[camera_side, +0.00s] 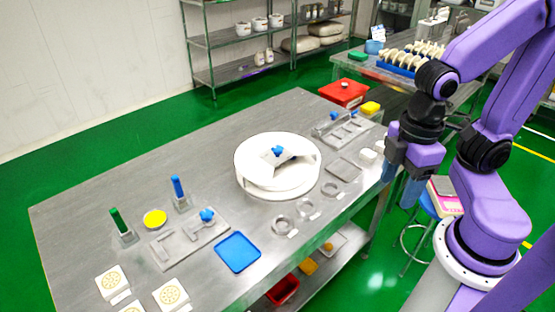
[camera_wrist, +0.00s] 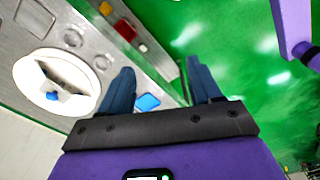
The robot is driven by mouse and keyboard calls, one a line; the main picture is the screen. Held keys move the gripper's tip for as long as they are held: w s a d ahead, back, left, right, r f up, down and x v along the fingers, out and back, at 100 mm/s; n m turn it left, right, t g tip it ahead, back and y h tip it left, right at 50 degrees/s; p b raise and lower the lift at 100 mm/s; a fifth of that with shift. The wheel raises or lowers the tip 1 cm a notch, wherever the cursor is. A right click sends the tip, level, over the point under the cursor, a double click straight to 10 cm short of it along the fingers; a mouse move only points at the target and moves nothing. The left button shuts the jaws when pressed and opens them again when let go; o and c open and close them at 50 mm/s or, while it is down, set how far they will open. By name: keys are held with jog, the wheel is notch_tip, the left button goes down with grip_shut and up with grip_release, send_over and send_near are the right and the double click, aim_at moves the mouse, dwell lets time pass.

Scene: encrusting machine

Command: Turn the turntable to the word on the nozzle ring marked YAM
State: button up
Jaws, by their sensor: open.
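The white round turntable (camera_side: 243,169) stands on the steel table, with a notched upper part and a blue knob (camera_side: 279,151) on a grey piece in its middle. It also shows at the left of the wrist view (camera_wrist: 57,53). Several grey nozzle rings, including a near ring (camera_side: 283,225), a middle ring (camera_side: 305,208) and a far ring (camera_side: 330,188), lie in front of it with small white labels. The words are too small to read. My gripper (camera_side: 397,194) is open and empty, right of the table edge and apart from the turntable. Its blue fingers show spread in the wrist view (camera_wrist: 160,66).

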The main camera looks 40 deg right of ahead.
jog(key=w+a+r+m, duration=0.2)
jog(key=w+a+m, duration=0.2)
jog(key=w, duration=0.6)
jog(key=m, duration=1.2)
send_over(277, 147)
jog(key=f, duration=0.2)
notch_tip(277, 147, down, 16)
jog(key=shift+s, duration=0.1)
grip_shut()
